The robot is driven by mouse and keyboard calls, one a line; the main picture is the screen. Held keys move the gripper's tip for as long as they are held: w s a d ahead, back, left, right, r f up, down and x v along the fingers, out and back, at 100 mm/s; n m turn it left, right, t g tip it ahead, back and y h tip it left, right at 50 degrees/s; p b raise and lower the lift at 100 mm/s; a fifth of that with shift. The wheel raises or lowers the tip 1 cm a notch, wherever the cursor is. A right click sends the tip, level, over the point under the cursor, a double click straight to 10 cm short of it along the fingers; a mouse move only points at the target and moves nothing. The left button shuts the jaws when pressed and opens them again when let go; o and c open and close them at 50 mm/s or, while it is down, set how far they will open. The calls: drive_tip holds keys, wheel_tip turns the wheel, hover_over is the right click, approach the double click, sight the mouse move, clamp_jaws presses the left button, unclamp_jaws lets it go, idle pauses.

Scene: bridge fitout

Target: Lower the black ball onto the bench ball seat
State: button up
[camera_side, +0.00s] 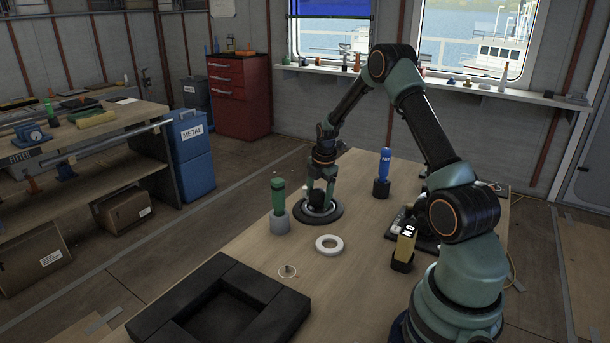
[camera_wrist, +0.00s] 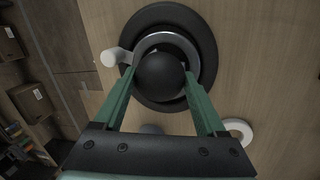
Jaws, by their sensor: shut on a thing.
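The black ball (camera_side: 317,198) is between the green fingers of my gripper (camera_side: 319,190), which is shut on it. The wrist view also shows the ball (camera_wrist: 160,75) between the two fingertips (camera_wrist: 160,70). The bench ball seat is a round black base (camera_side: 337,217) with a pale grey ring on it; in the wrist view the seat (camera_wrist: 172,14) lies behind the ball. The ball sits low over the ring, overlapping its lower part in the wrist view. I cannot tell whether it touches the seat. A small white knob (camera_wrist: 111,57) is beside the ring.
A green piece in a grey holder (camera_side: 278,220) stands close left of the seat. A loose white ring (camera_side: 329,245) lies in front. A blue piece (camera_side: 384,161) stands behind right, a yellow piece (camera_side: 406,242) at right. A black square tray (camera_side: 160,309) fills the near left.

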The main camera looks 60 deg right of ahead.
sight(322, 201)
idle(0.3)
drive_tip(key=o, duration=1.4)
drive_tip(key=v, duration=1.2)
drive_tip(key=shift+r, duration=0.1)
drive_tip(key=a+r+m, duration=0.3)
drive_tip(key=a+r, duration=0.3)
drive_tip(key=a, duration=0.2)
drive_tip(key=s+a+r+m+t, duration=0.1)
drive_tip(key=s+a+m, duration=0.2)
drive_tip(key=a, duration=0.3)
drive_tip(key=s+a+r+m+t+y, duration=0.1)
drive_tip(key=s+a+r+m, duration=0.1)
drive_tip(key=s+a+m, duration=0.2)
drive_tip(key=s+a+r+m+t, duration=0.1)
drive_tip(key=s+a+m, duration=0.3)
drive_tip(key=a, duration=0.6)
drive_tip(key=shift+r+m+t, duration=0.2)
drive_tip(key=shift+m+t, duration=0.1)
drive_tip(key=shift+m, duration=0.5)
